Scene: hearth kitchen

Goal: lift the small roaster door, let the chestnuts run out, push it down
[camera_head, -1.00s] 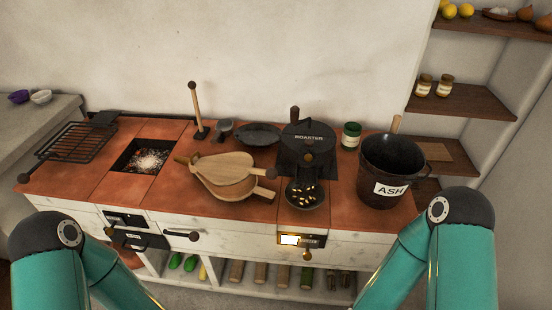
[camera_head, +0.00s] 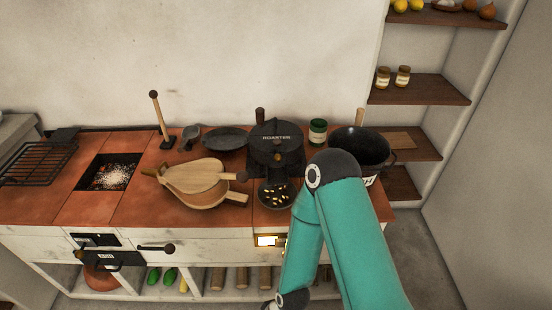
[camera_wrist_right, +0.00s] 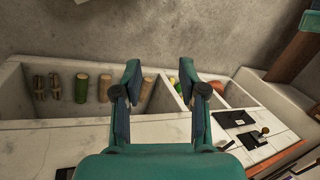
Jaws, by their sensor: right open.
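The black roaster (camera_head: 276,138), lettered ROASTER, stands at the back of the tiled counter. A small knob shows low on its front; whether its small door is up or down I cannot tell. Below it, a dark round pan (camera_head: 277,205) holds several yellowish chestnuts (camera_head: 280,192). My right arm reaches down in front of the counter, just right of the pan. My right gripper (camera_wrist_right: 160,68) is open and empty in the right wrist view, with the counter front and lower shelf beyond it. My left gripper is in no current view.
The ash bucket (camera_head: 360,146) stands right of the roaster, partly behind my right arm. Wooden bellows (camera_head: 200,190) lie left of the pan. A green jar (camera_head: 317,132) stands between roaster and bucket. Logs (camera_wrist_right: 105,87) lie on the lower shelf.

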